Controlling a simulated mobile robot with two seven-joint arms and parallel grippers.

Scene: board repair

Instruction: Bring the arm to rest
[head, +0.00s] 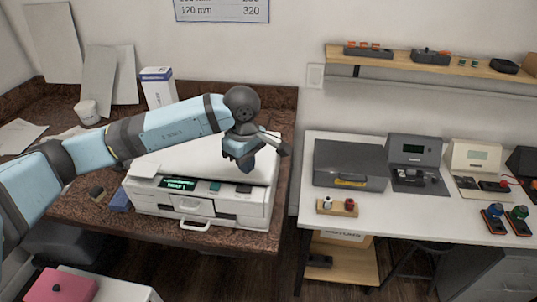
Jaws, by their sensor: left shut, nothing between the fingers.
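My left arm (150,132) comes in from the left and reaches across above the brown counter. My left gripper (284,148) is shut and empty, at the arm's right end. It points to the right, above the right part of a white machine (200,201) with a small green display. The gripper and wrist hide part of the machine's top; I cannot tell whether they touch it. My right gripper is not in view.
A white table (410,220) at right holds a grey case (349,167), a dark grey device (414,161) and a cream device (474,164). A shelf (450,62) hangs above. A white box (158,88) and a cup (88,111) stand behind my arm.

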